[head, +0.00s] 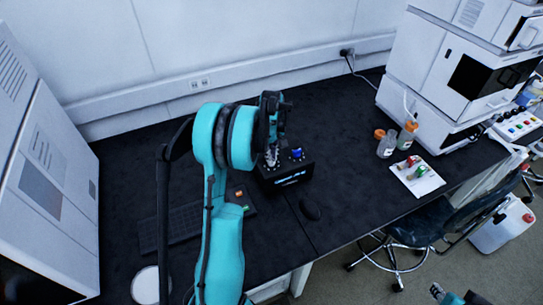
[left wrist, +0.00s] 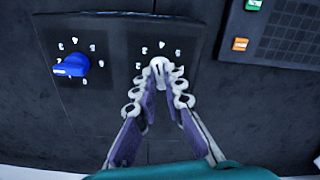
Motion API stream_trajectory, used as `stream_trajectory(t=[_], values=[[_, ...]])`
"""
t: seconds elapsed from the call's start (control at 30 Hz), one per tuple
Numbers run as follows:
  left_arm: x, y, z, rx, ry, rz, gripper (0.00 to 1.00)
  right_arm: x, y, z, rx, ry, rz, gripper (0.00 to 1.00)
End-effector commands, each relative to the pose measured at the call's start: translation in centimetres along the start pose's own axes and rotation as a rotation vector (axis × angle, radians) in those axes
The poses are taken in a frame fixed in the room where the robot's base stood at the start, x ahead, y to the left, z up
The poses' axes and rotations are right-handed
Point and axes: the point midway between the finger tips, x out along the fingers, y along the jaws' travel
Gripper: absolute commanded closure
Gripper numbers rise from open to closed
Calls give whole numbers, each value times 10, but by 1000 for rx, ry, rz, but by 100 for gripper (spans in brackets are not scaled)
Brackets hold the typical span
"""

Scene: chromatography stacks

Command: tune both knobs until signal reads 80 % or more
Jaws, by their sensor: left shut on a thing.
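A black control box (head: 290,182) stands on the dark bench, with a lit blue display on its front that is too small to read. Its blue knob (head: 297,153) also shows in the left wrist view (left wrist: 72,65), free and untouched, with its white mark toward the left. The other knob, pale white (left wrist: 158,63), sits beside it inside a ring of numbers. My left gripper (head: 272,155) is shut on this white knob; its fingertips (left wrist: 159,72) close around it and partly hide it. Only a small piece of my right arm shows at the head view's bottom edge; its jaws cannot be made out.
A keyboard (head: 185,222) and a pad with green and orange buttons (left wrist: 240,43) lie near the box. Bottles (head: 387,145), a white sheet with vials (head: 425,184) and instrument stacks (head: 450,70) stand right. Open bench lies between.

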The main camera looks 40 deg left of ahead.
Motion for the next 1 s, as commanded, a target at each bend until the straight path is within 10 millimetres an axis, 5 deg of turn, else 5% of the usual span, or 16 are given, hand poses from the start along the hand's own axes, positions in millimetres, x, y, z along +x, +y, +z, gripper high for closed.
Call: stream_trajectory(t=[0.5, 1.0], values=[[0, 0, 0, -384, 0, 1, 100, 0, 0, 0, 0, 0, 0, 69], [0, 0, 0, -498, 0, 1, 100, 0, 0, 0, 0, 0, 0, 69]])
